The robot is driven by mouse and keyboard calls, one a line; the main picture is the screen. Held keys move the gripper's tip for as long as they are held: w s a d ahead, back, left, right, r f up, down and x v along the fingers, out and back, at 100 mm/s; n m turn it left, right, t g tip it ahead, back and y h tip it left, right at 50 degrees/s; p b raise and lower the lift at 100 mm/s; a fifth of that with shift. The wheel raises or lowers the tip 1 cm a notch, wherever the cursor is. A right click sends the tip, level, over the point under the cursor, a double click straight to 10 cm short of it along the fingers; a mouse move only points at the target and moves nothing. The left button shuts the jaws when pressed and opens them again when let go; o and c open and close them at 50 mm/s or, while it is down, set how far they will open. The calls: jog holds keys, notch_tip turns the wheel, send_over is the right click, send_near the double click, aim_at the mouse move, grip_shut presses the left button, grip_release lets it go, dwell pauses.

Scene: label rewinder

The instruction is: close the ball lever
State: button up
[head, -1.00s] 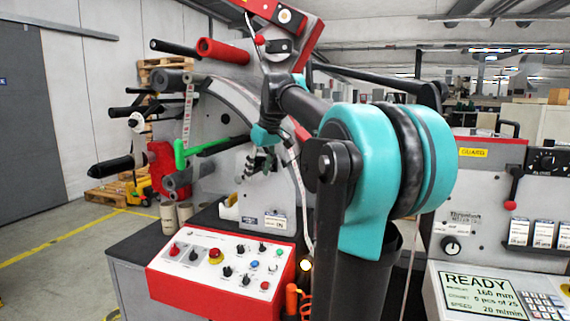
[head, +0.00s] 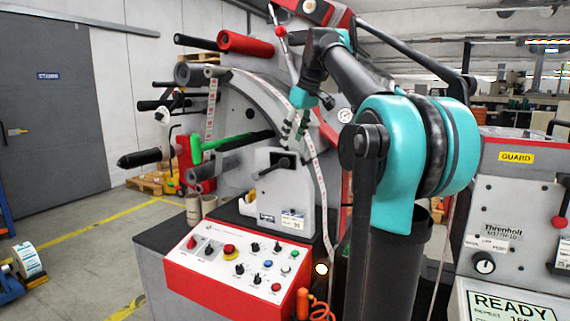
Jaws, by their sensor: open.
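Two levers carry a red ball, and I cannot tell which one the task means. One red ball (head: 281,31) is on a thin rod at the top of the rewinder, left of my upper arm. The other red ball (head: 559,222) hangs on a dark lever on the guard panel at the far right, cut by the picture edge. My gripper (head: 292,130) is open and empty, its fingers pointing down. It is in front of the rewinder's face, above a grey block with a dark handle (head: 284,163), and well below the upper ball. Contact with the handle is unclear.
The red-edged control panel (head: 236,262) lies below. A label web (head: 318,185) runs down the rewinder's face. Open floor is at the left.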

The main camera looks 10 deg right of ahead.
aim_at(284, 160)
jog(key=x, duration=1)
jog(key=shift+w+f, duration=0.1)
jog(key=shift+f, duration=0.1)
jog(key=shift+c, duration=0.2)
grip_shut()
